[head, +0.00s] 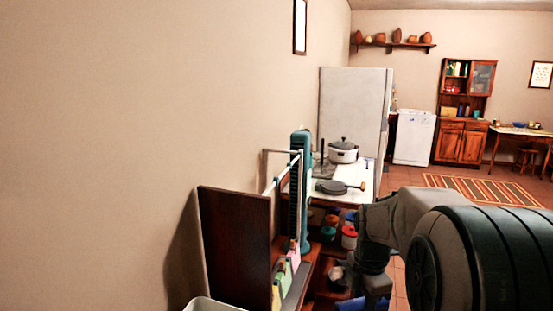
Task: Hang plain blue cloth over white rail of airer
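A white rail (281,176) runs slantwise between a dark wooden panel and a tall teal upright, beside the wall. I take it for the rail of the airer. Nothing hangs over the part of it that shows. A patch of plain blue (351,304) shows at the bottom edge, left of my arm's lower end. It may be the cloth, but most of it is cut off. My arm reaches in from the right and bends down to the bottom edge. Its fingers do not show, so I cannot tell whether they hold the blue thing.
The dark wooden panel (235,247) stands in front of the rail. The teal upright (304,190) stands behind it. A white counter (362,172) holds a white pot (343,152) and a dark pan (330,187). Jars stand on shelves below. Open floor with a striped rug (483,188) lies at right.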

